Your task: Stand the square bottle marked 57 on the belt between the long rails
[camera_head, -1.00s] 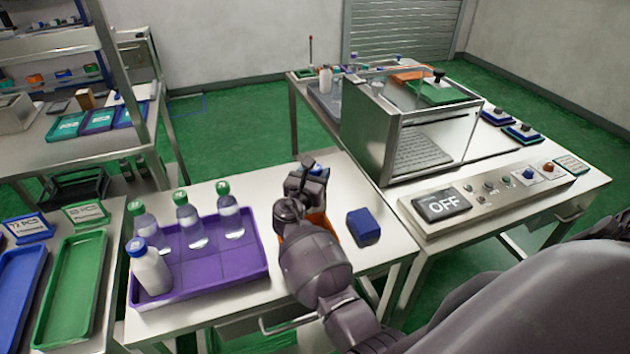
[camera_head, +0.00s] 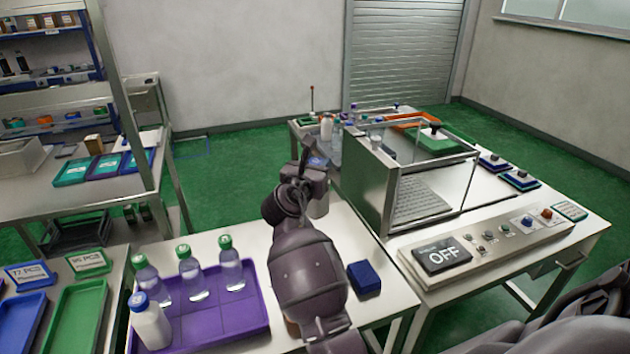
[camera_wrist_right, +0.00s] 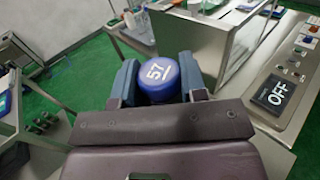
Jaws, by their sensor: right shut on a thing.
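My right gripper (camera_head: 312,166) is shut on the bottle marked 57, holding it upright near the back edge of the near table. Its blue cap with a white 57 (camera_wrist_right: 158,76) sits between the two fingers in the right wrist view. My left gripper is not in view.
A purple tray (camera_head: 222,318) holds several bottles, green-capped clear ones and a white one with a blue cap. A blue block (camera_head: 364,278) lies right of my arm. The control panel (camera_head: 490,245) reads OFF. Green floor lies behind the near table.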

